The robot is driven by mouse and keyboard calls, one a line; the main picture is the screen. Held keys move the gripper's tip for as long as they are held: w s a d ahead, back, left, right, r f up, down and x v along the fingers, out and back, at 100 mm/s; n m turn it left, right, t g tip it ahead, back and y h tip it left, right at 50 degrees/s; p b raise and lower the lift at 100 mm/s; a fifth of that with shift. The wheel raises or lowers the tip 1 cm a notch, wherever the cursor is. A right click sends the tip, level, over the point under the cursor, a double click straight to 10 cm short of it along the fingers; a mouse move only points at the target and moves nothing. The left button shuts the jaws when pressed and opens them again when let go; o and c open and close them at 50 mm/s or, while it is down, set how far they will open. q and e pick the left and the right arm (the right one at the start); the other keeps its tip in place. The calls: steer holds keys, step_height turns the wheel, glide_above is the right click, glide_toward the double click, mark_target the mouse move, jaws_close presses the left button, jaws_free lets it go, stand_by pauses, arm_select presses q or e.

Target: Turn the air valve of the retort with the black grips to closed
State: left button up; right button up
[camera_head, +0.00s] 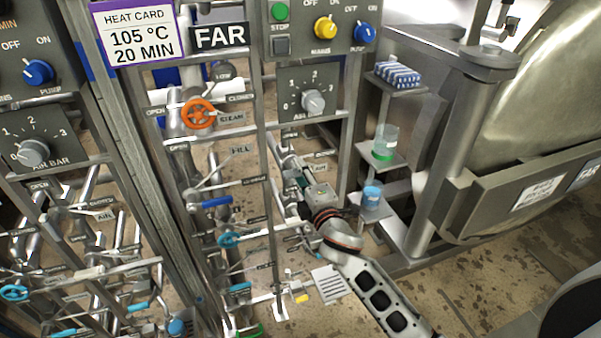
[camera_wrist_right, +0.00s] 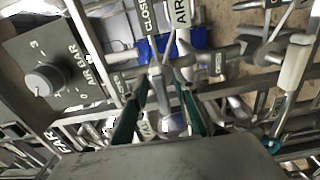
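My right gripper (camera_head: 308,185) is at the lower pipework of the FAR panel, below the gauge marked AIR BAR (camera_head: 313,100). In the right wrist view, its two teal fingers (camera_wrist_right: 163,78) stand apart, with a pale grey valve part (camera_wrist_right: 156,72) between their tips. I cannot tell whether they touch it. The AIR label (camera_wrist_right: 182,12) and a CLOSED label (camera_wrist_right: 146,16) are just beyond the fingertips. In the head view the gripper hides most of this valve, and its grip colour cannot be made out. My left gripper is not in view.
An orange handwheel (camera_head: 198,113) and a blue handwheel (camera_head: 229,239) sit on the pipes left of my arm. Small shelves with a jar (camera_head: 385,140) and a blue cup (camera_head: 372,194) stand close on the right. Another valve panel with a blue knob (camera_head: 38,73) is at far left.

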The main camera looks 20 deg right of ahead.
steer(key=s, duration=1.2)
steer(key=shift+d, duration=0.25)
steer(key=s+f+m+g+y, duration=0.1)
steer(key=s+f+m+g, duration=0.2)
steer(key=s+f+m, duration=0.4)
steer(key=s+f+m+g+y, duration=0.1)
steer(key=s+f+m+g, duration=0.3)
steer(key=s+f, duration=0.9)
step_height(320, 180, down, 6)
steer(key=m, duration=0.2)
steer(key=shift+s+a+f+m, duration=0.15)
steer(key=shift+a+f+m, duration=0.1)
steer(key=shift+a+m, duration=0.15)
